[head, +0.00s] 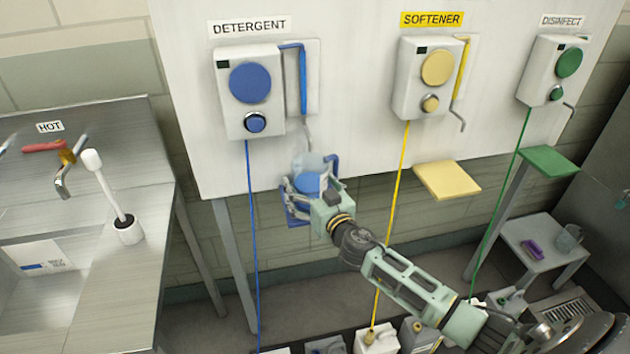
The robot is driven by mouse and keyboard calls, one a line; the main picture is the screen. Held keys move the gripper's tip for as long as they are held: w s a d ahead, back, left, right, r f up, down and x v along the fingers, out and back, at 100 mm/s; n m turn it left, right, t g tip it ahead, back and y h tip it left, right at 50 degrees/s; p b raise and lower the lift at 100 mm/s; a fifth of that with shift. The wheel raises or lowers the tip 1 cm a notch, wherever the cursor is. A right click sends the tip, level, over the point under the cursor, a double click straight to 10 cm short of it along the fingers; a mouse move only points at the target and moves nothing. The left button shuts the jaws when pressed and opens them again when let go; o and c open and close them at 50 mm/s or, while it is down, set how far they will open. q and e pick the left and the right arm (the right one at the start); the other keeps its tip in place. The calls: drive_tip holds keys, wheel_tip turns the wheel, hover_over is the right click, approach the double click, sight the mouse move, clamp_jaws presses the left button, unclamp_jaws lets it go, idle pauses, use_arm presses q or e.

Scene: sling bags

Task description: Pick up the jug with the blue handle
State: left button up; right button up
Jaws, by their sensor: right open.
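The jug (309,164) is clear, with a blue handle (333,166) on its right side and blue showing in its lower part. It is upright under the detergent dispenser, by a blue shelf (292,216) that is mostly hidden. My right gripper (304,186) reaches in from the lower right, with its open fingers on either side of the jug's lower part. I cannot tell whether the fingers touch it. The gripper hides the jug's base. My left gripper is not in view.
The detergent dispenser (250,92) hangs above the jug. A yellow shelf (447,180) and a green shelf (549,161) are to the right. A steel sink counter (120,270) with a brush holder (127,231) is at left. Several containers (376,341) stand low in front.

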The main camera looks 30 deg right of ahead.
drive_tip(key=shift+c, duration=0.2)
drive_tip(key=c, duration=1.5)
drive_tip(key=shift+c, duration=0.7)
drive_tip(key=shift+r, duration=0.1)
